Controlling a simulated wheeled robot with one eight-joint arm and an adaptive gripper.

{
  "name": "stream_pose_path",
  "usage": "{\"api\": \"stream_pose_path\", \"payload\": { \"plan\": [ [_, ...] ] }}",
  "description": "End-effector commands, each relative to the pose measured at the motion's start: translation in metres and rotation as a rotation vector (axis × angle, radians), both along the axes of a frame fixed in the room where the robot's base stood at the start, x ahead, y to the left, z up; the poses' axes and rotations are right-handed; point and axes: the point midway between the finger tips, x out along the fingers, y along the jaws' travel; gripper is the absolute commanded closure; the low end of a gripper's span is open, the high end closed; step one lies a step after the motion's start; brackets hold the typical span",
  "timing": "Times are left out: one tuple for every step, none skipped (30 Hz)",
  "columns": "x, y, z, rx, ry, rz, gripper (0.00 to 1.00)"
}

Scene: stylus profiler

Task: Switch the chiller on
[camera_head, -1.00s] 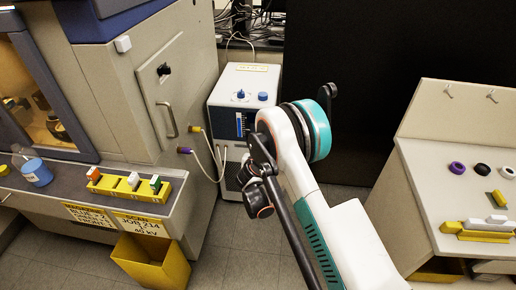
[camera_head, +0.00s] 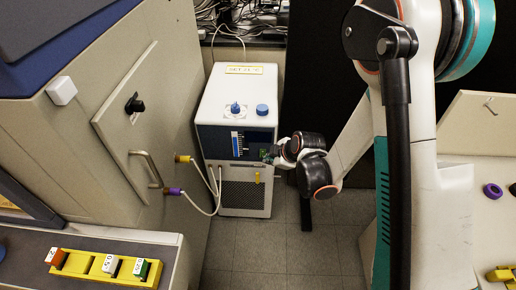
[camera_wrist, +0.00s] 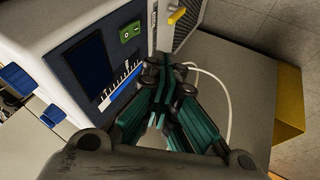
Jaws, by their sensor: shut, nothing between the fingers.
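The chiller (camera_head: 225,95) is a white box with a dark blue front panel, standing on the floor in the middle of the head view. In the wrist view its panel shows a dark display (camera_wrist: 87,66), a level scale (camera_wrist: 120,82) with a blue bar, and a green switch (camera_wrist: 130,31). I cannot tell the switch's position. My gripper (camera_head: 268,156) is at the right side of the panel in the head view. In the wrist view my gripper (camera_wrist: 173,76) has its teal fingers together and empty, apart from the green switch in the picture. Contact with the panel cannot be told.
Two blue knobs (camera_head: 262,110) are on the chiller's top. A yellow handle (camera_head: 257,178) is on its lower front. Pale hoses (camera_head: 207,210) run to the grey cabinet (camera_head: 120,130) at left. A white-topped bench (camera_head: 475,225) stands at right. Floor before the chiller is clear.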

Motion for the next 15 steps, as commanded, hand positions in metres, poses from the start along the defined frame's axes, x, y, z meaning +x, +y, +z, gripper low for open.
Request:
{"api": "stream_pose_path", "payload": {
  "plan": [
    [-0.002,0.0001,0.0012,0.011,0.006,-0.007,1.0],
    [-0.0026,0.0002,0.0015,0.015,0.009,-0.009,1.0],
    [-0.0028,0.0004,0.0016,0.017,0.009,-0.01,1.0],
    [-0.0029,0.0005,0.0016,0.017,0.01,-0.01,1.0],
    [-0.0028,0.0005,0.0016,0.017,0.009,-0.01,1.0],
    [-0.0026,0.0005,0.0014,0.016,0.009,-0.009,1.0],
    [-0.0025,0.0005,0.0015,0.016,0.009,-0.009,1.0],
    [-0.0025,0.0006,0.0014,0.015,0.009,-0.009,1.0],
    [-0.0024,0.0005,0.0014,0.015,0.009,-0.009,1.0],
    [-0.0023,0.0006,0.0013,0.015,0.009,-0.009,1.0],
    [-0.0021,0.0007,0.001,0.015,0.008,-0.008,1.0],
    [-0.0017,0.001,0.0,0.015,0.008,-0.008,1.0],
    [-0.001,0.0015,-0.0012,0.015,0.008,-0.008,1.0],
    [-0.0002,0.0021,-0.0028,0.015,0.008,-0.008,1.0],
    [0.0013,0.0032,-0.0059,0.014,0.008,-0.007,1.0]
  ]
}}
